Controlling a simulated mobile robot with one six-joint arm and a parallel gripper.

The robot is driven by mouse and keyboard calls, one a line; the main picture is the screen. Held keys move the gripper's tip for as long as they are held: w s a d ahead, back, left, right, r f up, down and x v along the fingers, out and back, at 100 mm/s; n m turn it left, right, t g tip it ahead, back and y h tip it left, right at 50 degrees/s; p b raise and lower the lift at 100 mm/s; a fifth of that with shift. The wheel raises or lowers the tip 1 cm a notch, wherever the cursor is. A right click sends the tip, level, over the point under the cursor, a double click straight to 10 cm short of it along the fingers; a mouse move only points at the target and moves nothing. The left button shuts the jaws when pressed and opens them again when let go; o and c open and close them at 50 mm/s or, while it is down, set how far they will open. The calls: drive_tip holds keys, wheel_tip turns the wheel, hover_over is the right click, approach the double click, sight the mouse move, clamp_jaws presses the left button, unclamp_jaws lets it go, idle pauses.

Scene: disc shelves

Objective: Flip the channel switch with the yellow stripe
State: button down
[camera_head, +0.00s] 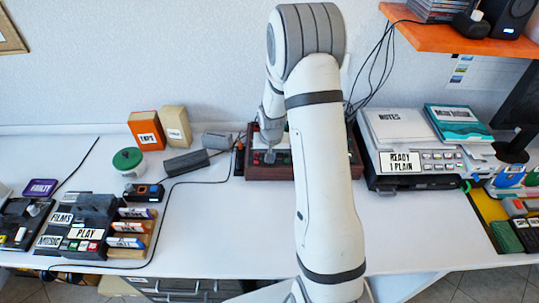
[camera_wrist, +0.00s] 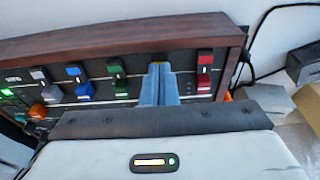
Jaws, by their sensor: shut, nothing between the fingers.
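The channel switch panel (camera_wrist: 100,47) is a dark box with a red-brown wooden frame. In the wrist view it carries a row of coloured switches. A small bit of yellow (camera_wrist: 158,62) shows just past the fingertips, between the green and red columns; the rest of that column is hidden behind my fingers. My gripper (camera_wrist: 159,73) is shut and empty, with its tips at or very near the yellow column; contact cannot be told. In the head view my gripper (camera_head: 270,157) is over the panel (camera_head: 262,172), partly hidden by my arm.
Green switch (camera_wrist: 121,88) and red switch (camera_wrist: 203,85) flank my fingers closely. Blue (camera_wrist: 85,90) and grey (camera_wrist: 50,92) switches are further left.

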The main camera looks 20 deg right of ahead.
drive_tip(key=shift+r, duration=0.1)
drive_tip(key=shift+r, duration=0.25)
wheel_tip(320, 180, up, 13)
drive_tip(key=shift+s+p, duration=0.3)
drive_tip(key=shift+s, duration=0.15)
drive_tip(key=shift+a+r, duration=0.1)
drive_tip(key=s+a+r+n, duration=0.1)
drive_tip(key=s+a+r, duration=0.2)
drive_tip(key=s, duration=1)
drive_tip(key=s+a+r+n+t, duration=0.1)
drive_tip(key=s+a+r, duration=0.3)
drive_tip(key=s+r, duration=0.4)
drive_tip(key=s+n, duration=0.1)
drive_tip(key=s, duration=0.4)
drive_tip(key=shift+r+n+y, duration=0.3)
drive_tip(key=shift+r, duration=0.1)
